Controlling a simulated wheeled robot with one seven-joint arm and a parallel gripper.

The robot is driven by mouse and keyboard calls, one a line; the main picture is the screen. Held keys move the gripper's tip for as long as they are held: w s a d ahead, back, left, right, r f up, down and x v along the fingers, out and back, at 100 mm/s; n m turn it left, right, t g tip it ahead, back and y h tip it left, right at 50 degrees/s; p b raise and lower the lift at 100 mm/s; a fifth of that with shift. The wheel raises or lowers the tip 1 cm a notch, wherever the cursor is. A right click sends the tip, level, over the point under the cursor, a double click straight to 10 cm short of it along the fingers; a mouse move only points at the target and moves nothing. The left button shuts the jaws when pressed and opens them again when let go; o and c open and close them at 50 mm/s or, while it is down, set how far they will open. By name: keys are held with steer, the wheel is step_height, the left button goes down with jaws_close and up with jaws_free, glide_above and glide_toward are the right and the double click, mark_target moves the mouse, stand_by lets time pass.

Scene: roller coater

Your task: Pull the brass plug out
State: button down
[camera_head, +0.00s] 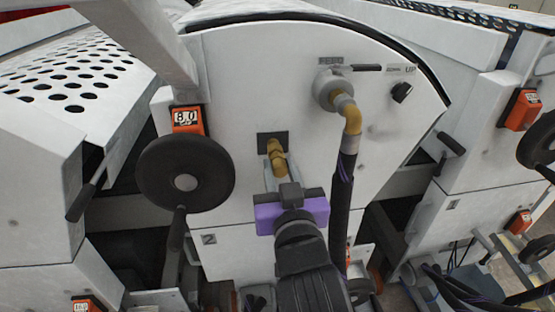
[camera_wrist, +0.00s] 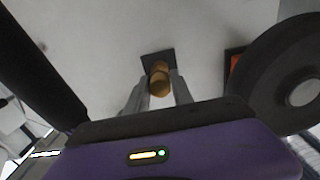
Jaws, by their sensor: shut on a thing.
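The brass plug (camera_head: 277,160) is in front of a dark square plate (camera_head: 266,139) on the white machine panel. In the wrist view the plug (camera_wrist: 159,81) lies between my fingertips, with the dark plate (camera_wrist: 150,61) behind it. My gripper (camera_head: 281,172) reaches up from below and its two grey fingers are shut on the plug. It also shows in the wrist view (camera_wrist: 158,97), with a finger on each side of the plug. The plug still appears to meet the plate; whether there is a gap behind it I cannot tell.
A black handwheel (camera_head: 186,175) with an orange counter (camera_head: 187,120) stands left of my gripper. A brass elbow (camera_head: 347,110) with a dark hose (camera_head: 342,205) hangs close on the right. A black knob (camera_head: 401,92) sits farther right. The panel between is bare.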

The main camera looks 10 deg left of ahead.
mark_target(280, 173)
steer(key=shift+v, duration=2.35)
steer(key=shift+s, duration=0.15)
steer(key=v, duration=0.2)
steer(key=shift+s+d+p, duration=0.15)
steer(key=shift+s+p, duration=0.15)
steer(key=shift+s, duration=0.05)
steer(key=shift+r, duration=0.1)
